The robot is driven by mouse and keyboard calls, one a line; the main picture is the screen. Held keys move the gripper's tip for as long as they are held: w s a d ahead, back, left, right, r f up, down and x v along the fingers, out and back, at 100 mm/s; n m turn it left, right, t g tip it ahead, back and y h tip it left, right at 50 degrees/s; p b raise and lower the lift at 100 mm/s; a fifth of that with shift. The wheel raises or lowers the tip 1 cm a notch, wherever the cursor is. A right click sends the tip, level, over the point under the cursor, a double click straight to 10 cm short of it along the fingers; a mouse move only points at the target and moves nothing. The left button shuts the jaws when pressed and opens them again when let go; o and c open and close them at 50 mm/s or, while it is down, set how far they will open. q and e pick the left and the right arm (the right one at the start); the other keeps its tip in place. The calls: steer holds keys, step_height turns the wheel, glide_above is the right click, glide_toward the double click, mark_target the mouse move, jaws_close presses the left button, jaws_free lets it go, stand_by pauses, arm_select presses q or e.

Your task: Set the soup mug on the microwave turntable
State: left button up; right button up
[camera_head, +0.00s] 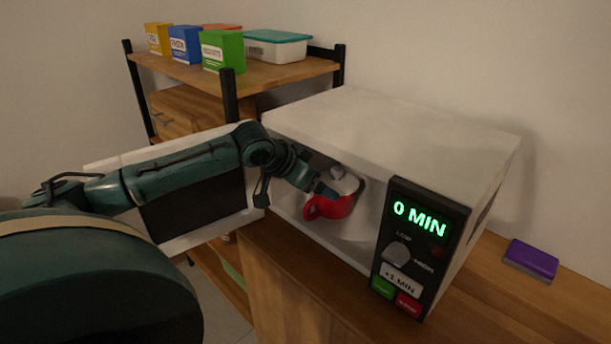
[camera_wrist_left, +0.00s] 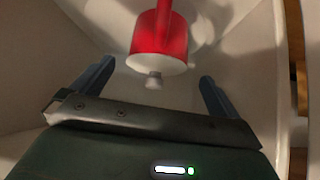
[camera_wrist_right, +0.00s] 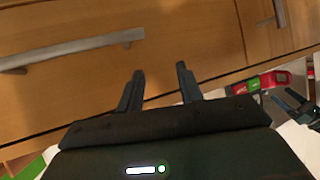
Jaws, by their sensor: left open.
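The red soup mug (camera_head: 331,206) with a pale lid and knob is inside the open microwave (camera_head: 395,135). In the left wrist view the mug (camera_wrist_left: 160,38) shows just beyond my fingers, its lid knob facing the gap. My left gripper (camera_head: 322,188) reaches into the microwave beside the mug. Its fingers are wide apart and show no contact with the mug in the left wrist view. The turntable under the mug cannot be made out clearly. My right gripper (camera_wrist_right: 160,72) is empty, its fingers apart, in front of wooden drawers.
The microwave door (camera_head: 190,205) stands open at left behind my left arm. The control panel (camera_head: 418,245) reads 0 MIN. A purple box (camera_head: 531,260) lies on the counter at right. A shelf (camera_head: 255,75) behind holds several boxes and a teal-lidded container (camera_head: 277,46).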

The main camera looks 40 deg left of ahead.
arm_select(q)
steer(key=shift+v, duration=1.4)
